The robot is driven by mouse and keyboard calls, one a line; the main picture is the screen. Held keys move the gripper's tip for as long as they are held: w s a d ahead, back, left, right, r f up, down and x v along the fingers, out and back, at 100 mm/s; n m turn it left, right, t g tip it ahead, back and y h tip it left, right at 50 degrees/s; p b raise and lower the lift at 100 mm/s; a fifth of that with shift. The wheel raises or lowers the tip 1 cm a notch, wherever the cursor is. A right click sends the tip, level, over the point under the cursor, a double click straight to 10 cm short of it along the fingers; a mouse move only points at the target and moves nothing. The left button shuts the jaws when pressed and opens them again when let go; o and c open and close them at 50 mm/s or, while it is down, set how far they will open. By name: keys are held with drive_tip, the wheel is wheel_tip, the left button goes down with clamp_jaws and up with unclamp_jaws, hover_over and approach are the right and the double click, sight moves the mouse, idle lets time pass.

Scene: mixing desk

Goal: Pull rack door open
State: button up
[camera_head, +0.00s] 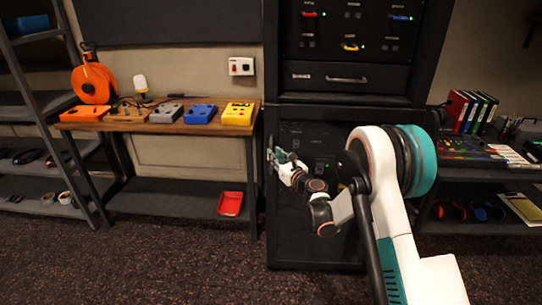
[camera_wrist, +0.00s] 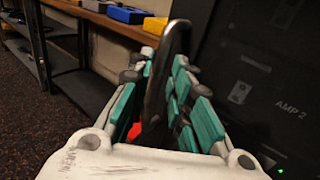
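The rack door (camera_head: 315,230) is the dark lower panel of the black rack and looks shut. Its upright metal handle (camera_head: 270,156) is at the door's left edge. In the wrist view the dark, shiny handle (camera_wrist: 167,75) stands between the teal-padded fingers of my gripper (camera_wrist: 165,68). In the head view my gripper (camera_head: 283,157) is at the handle, reaching in from the right. The fingers are close on both sides of the handle, but I cannot tell whether they press on it. The door panel bears the label "AMP 2" in the wrist view. My arm hides the door's right part.
A wooden-topped bench (camera_head: 140,121) with colored boxes stands left of the rack. A red tray (camera_head: 230,204) lies on its lower shelf, near the rack. A shelf with binders (camera_head: 468,112) stands at the right. The carpet (camera_head: 185,255) before the rack's left side is clear.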

drive_tip(key=shift+b+x, duration=0.4)
drive_tip(key=shift+x, duration=1.55)
drive_tip(key=shift+c, duration=0.5)
clamp_jaws()
drive_tip(key=shift+s+d, duration=0.1)
